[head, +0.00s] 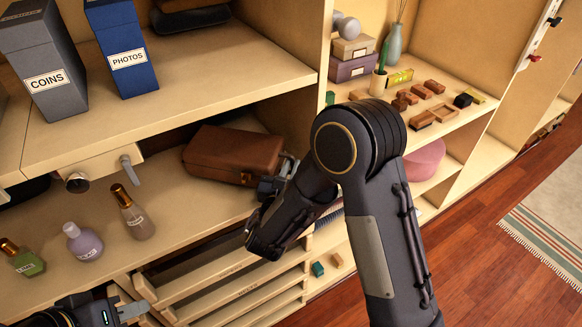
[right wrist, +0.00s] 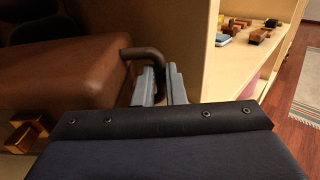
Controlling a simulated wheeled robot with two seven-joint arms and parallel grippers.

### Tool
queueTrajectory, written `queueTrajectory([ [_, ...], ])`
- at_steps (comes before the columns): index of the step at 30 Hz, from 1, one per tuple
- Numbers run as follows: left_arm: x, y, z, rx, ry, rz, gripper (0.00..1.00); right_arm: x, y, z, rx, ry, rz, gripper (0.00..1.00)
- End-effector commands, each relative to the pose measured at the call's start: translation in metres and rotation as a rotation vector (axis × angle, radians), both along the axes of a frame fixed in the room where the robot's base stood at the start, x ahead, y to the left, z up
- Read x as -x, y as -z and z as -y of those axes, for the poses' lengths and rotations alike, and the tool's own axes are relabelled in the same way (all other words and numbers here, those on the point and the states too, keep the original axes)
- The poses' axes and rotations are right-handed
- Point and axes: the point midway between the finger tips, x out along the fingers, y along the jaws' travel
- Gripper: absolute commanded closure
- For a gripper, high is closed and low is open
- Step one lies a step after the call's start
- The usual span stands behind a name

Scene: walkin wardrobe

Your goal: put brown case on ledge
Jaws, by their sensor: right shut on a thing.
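The brown case (head: 232,155) is in the wardrobe's middle compartment, under the upper shelf, at an angle; I cannot tell whether it rests on the middle shelf (head: 195,220) or hangs just above it. In the right wrist view the case (right wrist: 60,75) fills the left side, with its handle (right wrist: 130,60) and a brass clasp showing. My right gripper (head: 272,187) is at the case's right end, its fingers (right wrist: 160,85) shut on the handle. My left gripper (head: 130,311) is at the bottom left, apart from the case; its finger opening is unclear. No ledge is clearly marked as such.
A grey COINS box (head: 44,65) and blue PHOTOS box (head: 122,50) stand on the upper shelf. Several bottles, including a brown one (head: 133,213), stand left of the case. An upright panel (head: 300,110) is close on the right. Slatted racks (head: 225,285) are below.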

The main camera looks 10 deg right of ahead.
Motion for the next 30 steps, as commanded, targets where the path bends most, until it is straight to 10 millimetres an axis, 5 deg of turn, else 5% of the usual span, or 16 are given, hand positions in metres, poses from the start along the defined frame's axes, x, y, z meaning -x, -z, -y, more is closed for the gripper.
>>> queueTrajectory([
  [24,0.0,0.013,0.0,0.0,0.0,0.0,0.67,0.0,0.011,-0.001,-0.002,-0.001,0.004,1.0],
  [25,0.0,0.013,0.0,0.0,0.0,0.0,0.67,0.0,0.011,-0.001,-0.002,-0.001,0.004,0.88],
  [30,0.0,0.012,0.0,0.0,0.0,0.0,0.67,0.0,0.011,0.0,-0.002,-0.001,0.003,0.66],
])
